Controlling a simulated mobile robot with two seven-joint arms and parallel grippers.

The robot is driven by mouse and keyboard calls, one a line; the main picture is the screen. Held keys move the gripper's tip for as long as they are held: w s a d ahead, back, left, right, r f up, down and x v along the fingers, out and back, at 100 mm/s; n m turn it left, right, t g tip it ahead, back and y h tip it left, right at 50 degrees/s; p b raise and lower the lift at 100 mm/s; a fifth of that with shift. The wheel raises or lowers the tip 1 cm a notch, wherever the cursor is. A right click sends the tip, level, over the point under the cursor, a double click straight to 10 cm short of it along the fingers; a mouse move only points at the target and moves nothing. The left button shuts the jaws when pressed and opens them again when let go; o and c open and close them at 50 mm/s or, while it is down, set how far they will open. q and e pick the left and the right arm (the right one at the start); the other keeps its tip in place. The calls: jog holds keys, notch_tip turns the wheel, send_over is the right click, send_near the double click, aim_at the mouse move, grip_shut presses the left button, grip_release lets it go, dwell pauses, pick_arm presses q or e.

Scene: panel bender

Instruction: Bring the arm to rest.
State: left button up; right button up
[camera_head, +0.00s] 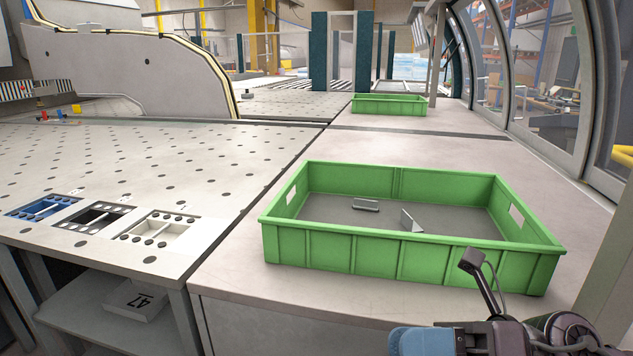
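My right gripper (427,341) is at the bottom edge, in front of the near green crate (400,263) and outside it. Its blue-grey tip points left, and a dark stalk on the wrist rises in front of the crate's front wall. The picture's edge cuts off part of the gripper, so I cannot tell whether its fingers are apart. I see nothing held in it. My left gripper is not in view.
Two small grey metal parts, a left one (365,205) and a right one (410,221), lie in the near crate. Another green crate (390,105) stands farther back on the light table (240,285). A perforated machine table (190,160) lies left. Curved glazed doors (540,90) bound the right.

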jog(key=w+d+f+m+t+h, duration=0.25)
jog(key=d+m+t+h, duration=0.3)
jog(key=m+t, duration=0.65)
jog(key=w+d+f+m+t+h, duration=0.2)
jog(key=w+d+m+t+h, duration=0.45)
jog(key=m, duration=0.95)
jog(key=s+d+f+m+g+h, duration=0.2)
jog(key=s+d+f+m+h, duration=0.15)
jog(key=f+m, duration=0.2)
jog(key=s+d+f+m+g+h, duration=0.25)
jog(key=f+m+h, duration=0.2)
jog(key=f, duration=0.25)
jog(key=s+f+m+g, duration=0.3)
jog(key=s+f+g, duration=0.35)
jog(key=s, duration=0.35)
jog(key=s+f+m+g, duration=0.3)
jog(key=s+f+g, duration=0.3)
jog(key=s+f, duration=0.3)
jog(key=w+a+f+n+t+y, duration=0.1)
jog(key=w+f+t, duration=0.4)
jog(key=w+t, duration=0.3)
jog(key=shift+f+t+p, duration=0.35)
jog(key=shift+f+t, duration=0.05)
jog(key=shift+t, duration=0.15)
jog(key=shift+d, duration=0.15)
